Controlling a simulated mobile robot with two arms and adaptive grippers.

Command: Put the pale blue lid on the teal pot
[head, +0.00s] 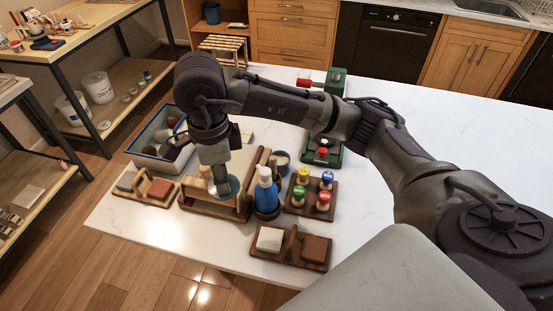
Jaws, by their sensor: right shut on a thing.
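My right gripper (221,184) points down over the wooden caddy at the left part of the table. It is shut on what looks like the pale blue lid (234,185), a round bluish disc partly hidden by the fingers. I cannot tell whether the lid touches anything below it. A small round teal-blue pot (283,168) with a pale top stands right of the caddy, behind the blue bottle; it may be the teal pot. My left gripper is not in view.
The wooden caddy (205,208) has raised walls. A blue bottle (266,192) stands beside it. A tray with several coloured knobs (310,193), block trays (290,247) and a grey bin (148,160) crowd around. The white tabletop (420,130) is clear at the far right.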

